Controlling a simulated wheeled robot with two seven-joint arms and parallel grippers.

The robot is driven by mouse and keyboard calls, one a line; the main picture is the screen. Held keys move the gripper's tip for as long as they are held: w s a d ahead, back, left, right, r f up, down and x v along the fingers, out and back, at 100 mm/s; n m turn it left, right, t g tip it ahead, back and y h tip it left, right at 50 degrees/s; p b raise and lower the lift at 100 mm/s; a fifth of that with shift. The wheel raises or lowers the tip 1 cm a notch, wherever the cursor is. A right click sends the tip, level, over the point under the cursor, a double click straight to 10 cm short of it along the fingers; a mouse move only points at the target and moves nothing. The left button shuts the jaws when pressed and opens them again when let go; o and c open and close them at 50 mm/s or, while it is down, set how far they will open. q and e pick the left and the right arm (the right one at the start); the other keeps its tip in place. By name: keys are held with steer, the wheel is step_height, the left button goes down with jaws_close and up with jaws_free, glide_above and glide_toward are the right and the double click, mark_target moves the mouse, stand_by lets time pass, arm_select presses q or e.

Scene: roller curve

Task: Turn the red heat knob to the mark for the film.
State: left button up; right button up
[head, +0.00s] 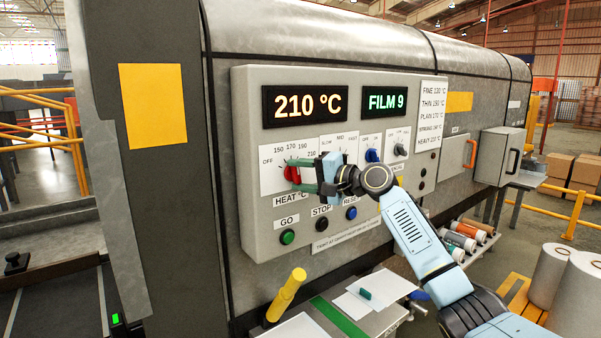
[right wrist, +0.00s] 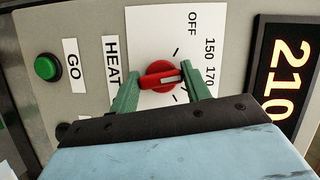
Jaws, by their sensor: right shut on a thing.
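The red heat knob (head: 292,172) is on the white dial plate at the left of the control panel. In the right wrist view the knob (right wrist: 155,77) sits between the two green fingers of my right gripper (right wrist: 162,85), which is shut on it. In the head view my right gripper (head: 300,174) reaches it from the right. The knob's white pointer line faces the 170 side of the scale; the fingers hide some marks. The temperature display (head: 304,105) reads 210 °C. My left gripper is not in view.
A film chart (head: 430,115) with small print hangs right of the displays. Other dials, including a blue knob (head: 372,155), sit right of my gripper. A green GO button (head: 287,237) and other buttons are below. A yellow handle (head: 287,295) rises below the panel.

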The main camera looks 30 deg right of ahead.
steer(key=shift+n+g+h+p, duration=0.45)
steer(key=shift+n+p, duration=0.4)
steer(key=shift+n, duration=0.55)
steer(key=shift+h, duration=0.25)
steer(key=o, duration=1)
steer(key=shift+c, duration=0.2)
steer(key=shift+s, duration=0.1)
steer(key=b+v, duration=0.3)
steer(key=v, duration=1)
steer(key=shift+d+r, duration=0.1)
